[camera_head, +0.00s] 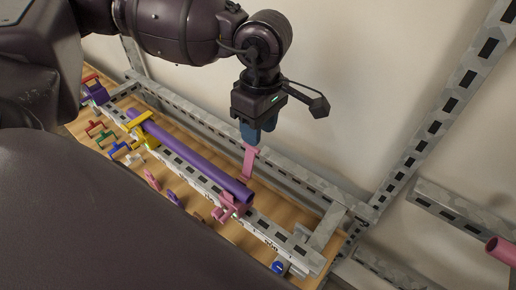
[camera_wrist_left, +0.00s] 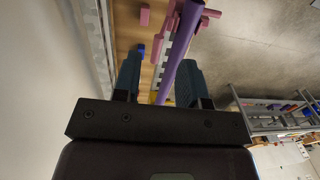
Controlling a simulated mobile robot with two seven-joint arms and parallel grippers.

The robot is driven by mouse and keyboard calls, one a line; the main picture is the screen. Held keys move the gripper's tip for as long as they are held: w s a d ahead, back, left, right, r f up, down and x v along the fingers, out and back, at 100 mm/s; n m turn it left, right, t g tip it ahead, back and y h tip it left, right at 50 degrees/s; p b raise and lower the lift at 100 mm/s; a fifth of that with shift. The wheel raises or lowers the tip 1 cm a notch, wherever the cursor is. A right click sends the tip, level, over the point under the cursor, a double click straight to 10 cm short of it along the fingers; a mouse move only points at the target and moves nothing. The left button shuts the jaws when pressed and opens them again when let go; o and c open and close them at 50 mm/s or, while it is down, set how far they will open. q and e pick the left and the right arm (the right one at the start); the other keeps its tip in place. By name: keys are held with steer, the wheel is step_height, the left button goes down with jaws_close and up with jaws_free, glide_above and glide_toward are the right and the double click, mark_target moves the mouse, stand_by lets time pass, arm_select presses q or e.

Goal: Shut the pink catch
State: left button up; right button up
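The pink catch (camera_head: 249,163) stands raised behind the right end of a purple pipe (camera_head: 190,155); its upright strip ends just below my left gripper. A pink clamp body (camera_head: 229,207) sits around the pipe's right end, and I cannot tell how the strip joins it. Pink parts (camera_wrist_left: 210,13) also show at the top of the left wrist view, beside the purple pipe (camera_wrist_left: 181,45). My left gripper (camera_head: 259,133) points down above the catch, its two blue-grey fingers apart and nothing visible between them. In the left wrist view its fingers (camera_wrist_left: 159,75) are also apart. My right gripper is not in view.
The pipe lies along a slotted metal rail (camera_head: 185,150) over a wooden board (camera_head: 255,240). A yellow clamp (camera_head: 140,125) holds its left end. Several small coloured clamps lie at the left.

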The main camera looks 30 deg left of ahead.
mark_target(258, 150)
arm_select(q)
steer(key=f, duration=0.6)
steer(key=shift+s+f, duration=0.2)
steer(key=shift+f, duration=0.1)
